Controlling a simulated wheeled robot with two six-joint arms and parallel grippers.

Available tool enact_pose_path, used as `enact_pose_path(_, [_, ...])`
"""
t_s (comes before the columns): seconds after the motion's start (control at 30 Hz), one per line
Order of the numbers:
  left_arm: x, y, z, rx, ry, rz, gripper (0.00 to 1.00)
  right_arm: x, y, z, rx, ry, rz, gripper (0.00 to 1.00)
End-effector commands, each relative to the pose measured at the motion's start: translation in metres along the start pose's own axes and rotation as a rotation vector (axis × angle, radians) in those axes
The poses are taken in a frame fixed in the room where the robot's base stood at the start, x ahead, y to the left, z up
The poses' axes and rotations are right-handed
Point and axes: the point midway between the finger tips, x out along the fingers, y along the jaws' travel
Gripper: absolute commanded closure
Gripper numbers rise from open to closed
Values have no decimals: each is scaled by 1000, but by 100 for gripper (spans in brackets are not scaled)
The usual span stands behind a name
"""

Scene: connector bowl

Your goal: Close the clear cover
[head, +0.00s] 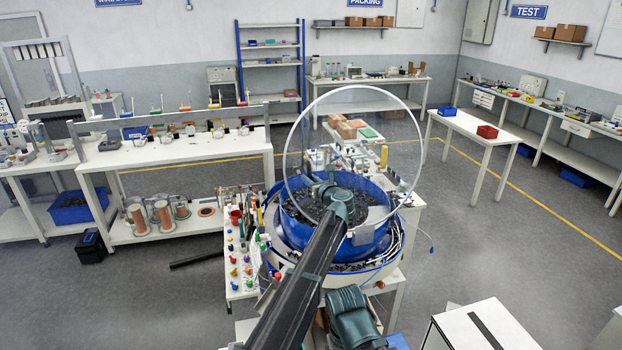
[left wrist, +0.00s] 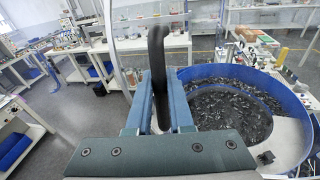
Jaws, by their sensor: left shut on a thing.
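The clear cover (head: 352,150) is a round transparent disc with a pale rim. In the head view it stands raised and steeply tilted above the blue bowl (head: 362,248). The bowl holds many small dark parts, which also show in the left wrist view (left wrist: 228,112). My left gripper (head: 333,192) is at the lower left part of the cover. In the left wrist view its teal fingers are shut around a black handle (left wrist: 157,52). Where the handle joins the cover is hard to make out. My right gripper is not in view.
A bench strip with small coloured parts (head: 239,262) lies left of the bowl. Cartons (head: 346,126) stand behind the cover. A white table with a red bin (head: 487,132) is at the right.

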Motion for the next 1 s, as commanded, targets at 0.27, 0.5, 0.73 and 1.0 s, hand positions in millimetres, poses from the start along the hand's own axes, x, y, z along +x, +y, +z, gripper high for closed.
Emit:
enact_pose_path(0.27, [1,0,0,4,-1,-2,100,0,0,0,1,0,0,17])
enact_pose_path(0.5, [1,0,0,3,-1,-1,50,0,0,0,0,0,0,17])
enact_pose_path(0.73, [0,0,-1,2,-3,-1,50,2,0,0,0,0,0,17])
enact_pose_path(1.0, [-20,5,-9,-11,-72,1,50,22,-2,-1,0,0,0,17])
